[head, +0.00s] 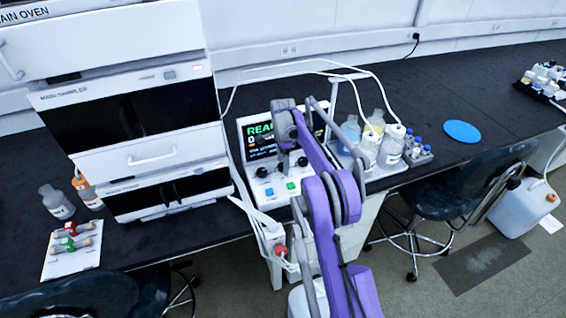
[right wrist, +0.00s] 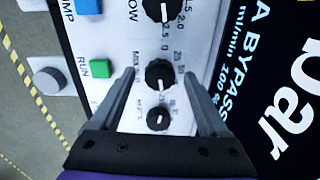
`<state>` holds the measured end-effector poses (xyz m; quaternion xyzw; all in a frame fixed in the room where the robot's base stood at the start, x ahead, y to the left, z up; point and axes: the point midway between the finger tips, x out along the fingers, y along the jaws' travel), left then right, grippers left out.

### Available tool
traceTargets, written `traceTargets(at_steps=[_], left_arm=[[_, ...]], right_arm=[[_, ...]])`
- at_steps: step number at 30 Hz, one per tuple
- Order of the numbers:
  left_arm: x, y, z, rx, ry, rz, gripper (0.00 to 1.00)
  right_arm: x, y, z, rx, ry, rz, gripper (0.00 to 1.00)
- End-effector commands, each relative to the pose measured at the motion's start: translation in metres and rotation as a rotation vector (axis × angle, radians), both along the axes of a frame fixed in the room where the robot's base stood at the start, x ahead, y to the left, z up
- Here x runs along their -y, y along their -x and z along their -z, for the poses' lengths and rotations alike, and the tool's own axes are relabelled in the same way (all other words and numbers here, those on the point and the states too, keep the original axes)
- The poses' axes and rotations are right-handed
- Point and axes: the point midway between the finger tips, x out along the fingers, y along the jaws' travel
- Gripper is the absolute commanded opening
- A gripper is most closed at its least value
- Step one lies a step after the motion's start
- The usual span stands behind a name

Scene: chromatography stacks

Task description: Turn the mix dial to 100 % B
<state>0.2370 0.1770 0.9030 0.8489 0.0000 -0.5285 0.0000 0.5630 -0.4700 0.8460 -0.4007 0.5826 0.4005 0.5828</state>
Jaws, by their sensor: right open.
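The mix dial (right wrist: 159,73) is a black ridged knob on the pale control panel, with a partly legible scale around it. My right gripper (right wrist: 160,78) is open, with one grey finger on each side of this dial in the right wrist view. Small gaps show between fingers and knob, so it is not gripped; their depth is hard to judge. In the head view my right gripper (head: 289,150) is over the pump unit's panel (head: 257,189), and the arm hides part of it. My left gripper is not in view.
The flow knob (right wrist: 160,8) and a smaller black knob (right wrist: 157,118) flank the dial. A green RUN button (right wrist: 99,68) and a blue pump button (right wrist: 88,6) sit beside them. Solvent bottles (head: 390,147) with tubing stand right of the unit; the instrument stack (head: 145,158) stands left.

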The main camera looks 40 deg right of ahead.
Motion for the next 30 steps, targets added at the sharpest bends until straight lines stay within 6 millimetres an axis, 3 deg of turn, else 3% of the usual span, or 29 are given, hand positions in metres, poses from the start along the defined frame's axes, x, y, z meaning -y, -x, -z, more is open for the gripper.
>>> traceTargets(at_steps=[5,18,23,30], left_arm=[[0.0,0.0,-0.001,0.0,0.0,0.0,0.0],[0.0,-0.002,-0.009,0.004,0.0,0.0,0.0],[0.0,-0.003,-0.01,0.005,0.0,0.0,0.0],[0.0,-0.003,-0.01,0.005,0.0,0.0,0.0]], right_arm=[[0.0,0.0,-0.014,0.0,0.0,0.0,0.78],[0.0,0.0,-0.095,0.0,0.0,0.0,0.78],[0.0,0.0,-0.107,0.0,0.0,0.0,0.78],[0.0,0.0,-0.108,0.0,0.0,0.0,0.78]])
